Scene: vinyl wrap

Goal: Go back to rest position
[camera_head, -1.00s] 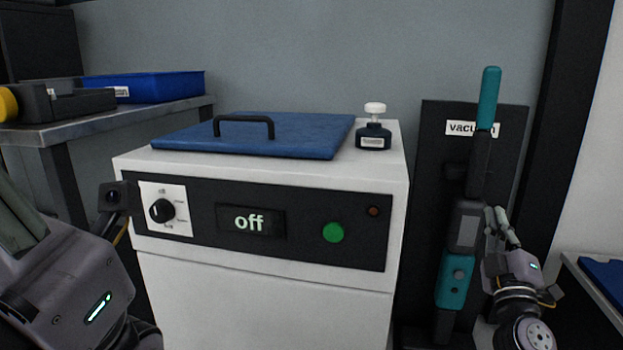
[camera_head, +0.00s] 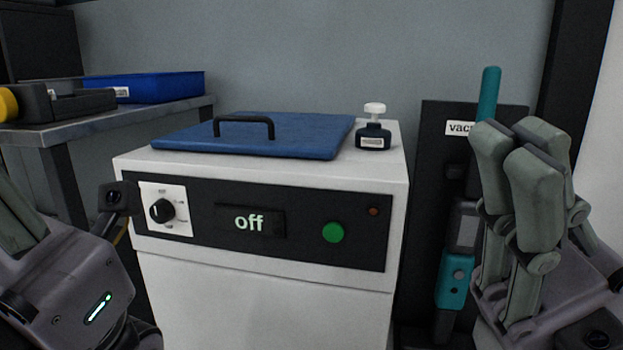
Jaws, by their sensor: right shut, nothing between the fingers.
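My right gripper (camera_head: 515,160) is in the camera_head view at the right, close to the camera, with its fingers pointing up. It is shut and empty, and hides part of the teal and black vacuum (camera_head: 456,280) behind it. My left gripper (camera_head: 20,215) shows only in part at the left edge; its fingertips are cut off by the frame. The white machine (camera_head: 265,300) stands in the middle, apart from both grippers. Its display (camera_head: 250,222) reads "off".
A blue lid (camera_head: 300,135) with a black handle lies on the machine, beside a dark bottle with a white cap (camera_head: 373,137). A metal table (camera_head: 130,118) at the left holds a blue bin (camera_head: 150,87).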

